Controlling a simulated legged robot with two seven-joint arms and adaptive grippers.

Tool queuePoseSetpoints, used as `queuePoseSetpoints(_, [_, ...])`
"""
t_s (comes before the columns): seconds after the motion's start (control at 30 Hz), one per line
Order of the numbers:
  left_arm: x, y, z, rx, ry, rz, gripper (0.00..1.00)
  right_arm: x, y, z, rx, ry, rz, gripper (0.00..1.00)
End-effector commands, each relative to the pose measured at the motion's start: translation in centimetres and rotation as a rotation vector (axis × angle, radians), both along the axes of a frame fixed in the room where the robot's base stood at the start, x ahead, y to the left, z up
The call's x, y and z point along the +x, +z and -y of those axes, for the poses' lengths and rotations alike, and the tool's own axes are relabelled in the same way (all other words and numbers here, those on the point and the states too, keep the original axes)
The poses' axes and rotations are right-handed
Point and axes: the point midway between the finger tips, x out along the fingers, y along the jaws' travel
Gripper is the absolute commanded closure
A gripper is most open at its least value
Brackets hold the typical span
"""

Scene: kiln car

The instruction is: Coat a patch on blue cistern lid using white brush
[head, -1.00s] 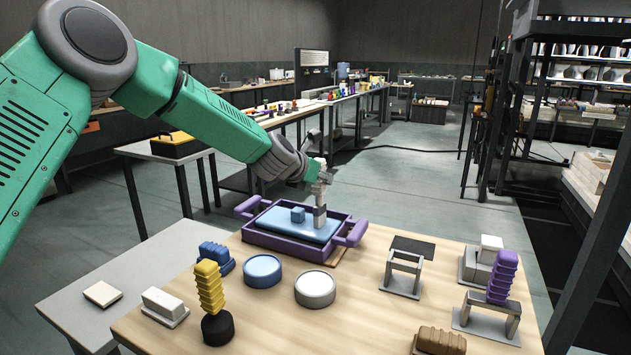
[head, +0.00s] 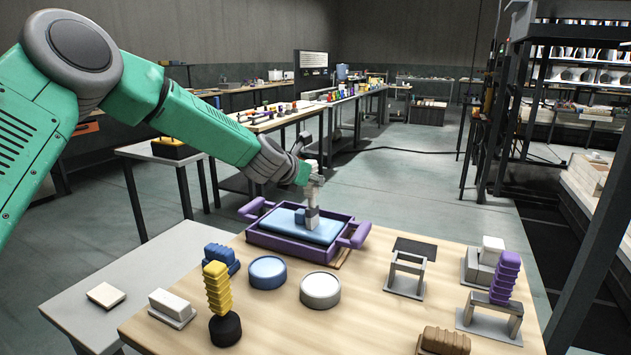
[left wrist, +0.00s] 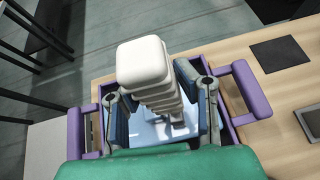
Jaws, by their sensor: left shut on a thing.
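The blue cistern lid (head: 328,230) lies in a purple tray with side handles (head: 357,235) at the table's far edge. My left gripper (head: 314,181) is above the lid, shut on the white brush (head: 311,201). The brush is roughly upright, its grey lower end at the lid beside the knob; I cannot tell if it touches. In the left wrist view the ribbed white handle (left wrist: 145,65) sits between the fingers and hides part of the lid (left wrist: 150,130). My right gripper is not in view.
A blue round pot (head: 267,272) and a white round pot (head: 320,290) stand in front of the tray. A yellow-handled brush (head: 217,288) stands front left. A grey stand (head: 408,272) and a purple-handled tool (head: 505,277) are at right.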

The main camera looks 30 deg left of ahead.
Motion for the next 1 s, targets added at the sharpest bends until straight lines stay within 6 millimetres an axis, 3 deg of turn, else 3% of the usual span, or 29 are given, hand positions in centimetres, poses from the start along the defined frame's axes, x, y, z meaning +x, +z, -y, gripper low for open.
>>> queuePoseSetpoints(0.17, [0.1,-0.1,-0.1,0.002,-0.002,0.0,1.0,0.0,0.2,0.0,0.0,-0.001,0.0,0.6])
queuePoseSetpoints(0.3, [0.0,2.0,-0.3,0.004,-0.003,0.002,1.0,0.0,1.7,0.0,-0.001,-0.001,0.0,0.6])
queuePoseSetpoints(1.0, [-0.1,7.4,-1.3,-0.002,-0.011,0.001,1.0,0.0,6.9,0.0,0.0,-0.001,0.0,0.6])
